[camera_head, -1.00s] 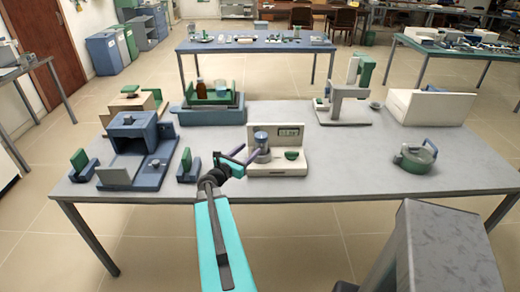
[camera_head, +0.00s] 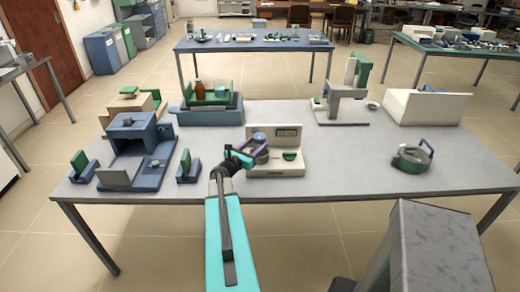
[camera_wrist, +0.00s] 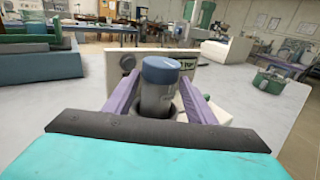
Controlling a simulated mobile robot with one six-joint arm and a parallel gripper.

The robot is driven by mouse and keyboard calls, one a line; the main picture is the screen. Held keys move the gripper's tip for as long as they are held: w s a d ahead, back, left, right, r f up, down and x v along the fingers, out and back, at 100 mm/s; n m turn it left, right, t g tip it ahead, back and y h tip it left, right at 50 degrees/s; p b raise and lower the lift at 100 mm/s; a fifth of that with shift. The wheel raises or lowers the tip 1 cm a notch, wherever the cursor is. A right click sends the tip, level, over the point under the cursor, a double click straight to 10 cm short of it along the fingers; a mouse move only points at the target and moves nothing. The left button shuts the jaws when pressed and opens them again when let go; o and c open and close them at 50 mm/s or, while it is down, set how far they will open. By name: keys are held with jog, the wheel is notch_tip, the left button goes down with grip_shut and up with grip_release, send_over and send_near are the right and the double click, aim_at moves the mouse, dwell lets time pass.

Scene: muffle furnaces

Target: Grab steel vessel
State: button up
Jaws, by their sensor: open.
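The steel vessel (camera_wrist: 158,98) is a grey cylinder with a blue upper part. It stands upright on the cream-coloured device in the middle of the table. In the head view the vessel (camera_head: 259,138) shows just beyond my gripper's tip. My gripper (camera_head: 252,155) is open, with its purple fingers on either side of the vessel. In the wrist view my gripper (camera_wrist: 160,100) has one finger left and one right of the vessel. I cannot tell whether either finger touches it. The vessel's lower part is partly hidden by my gripper.
The cream device (camera_head: 277,169) with a small display holds a green knob. A blue muffle furnace (camera_head: 135,145) stands to the left. A blue tray with bottles (camera_head: 210,115) is behind. A microscope-like stand (camera_head: 343,104) and a green-based pot (camera_head: 412,158) are right. The table's front right is clear.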

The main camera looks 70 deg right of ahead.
jog(key=shift+x, duration=0.95)
jog(key=shift+p+x, duration=1.8)
jog(key=shift+x, duration=0.8)
jog(key=shift+f, duration=0.1)
jog(key=c, duration=1.2)
